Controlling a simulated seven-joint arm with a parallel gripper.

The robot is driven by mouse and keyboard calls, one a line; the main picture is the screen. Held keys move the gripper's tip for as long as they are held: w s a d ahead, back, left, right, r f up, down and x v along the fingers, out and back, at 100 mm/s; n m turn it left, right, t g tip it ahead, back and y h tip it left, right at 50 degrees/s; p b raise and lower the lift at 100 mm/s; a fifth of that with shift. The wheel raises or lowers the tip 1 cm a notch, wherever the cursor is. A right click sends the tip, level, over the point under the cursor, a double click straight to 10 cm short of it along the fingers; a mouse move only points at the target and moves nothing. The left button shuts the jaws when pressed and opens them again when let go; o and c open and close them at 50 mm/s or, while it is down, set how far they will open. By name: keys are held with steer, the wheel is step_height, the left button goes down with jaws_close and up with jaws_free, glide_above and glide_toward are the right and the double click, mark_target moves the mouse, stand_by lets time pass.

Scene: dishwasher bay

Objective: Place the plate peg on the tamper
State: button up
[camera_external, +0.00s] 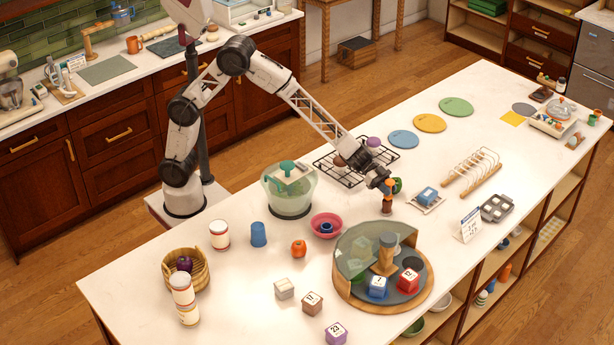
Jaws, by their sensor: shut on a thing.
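My gripper (387,183) is at the end of the arm, over the middle of the white counter, pointing down. It is shut on a small orange piece (389,187), which appears to be the plate peg. Directly below it stands a short, upright brown piece (387,208), which appears to be the tamper, on the counter. The orange piece is in line above the brown one; from this distance I cannot tell whether they touch. The fingertips are too small to see clearly and partly cover the orange piece.
A round wooden turntable (424,296) with a curved clear screen and blocks stands in front. A pink bowl (341,220) is left; a black wire rack (325,168) lies behind.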

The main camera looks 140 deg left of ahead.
steer(key=shift+f, duration=0.1)
steer(key=o, duration=0.9)
steer(key=shift+s, duration=0.1)
steer(key=v, duration=1.2)
steer(key=shift+d, duration=0.1)
stand_by(0.4)
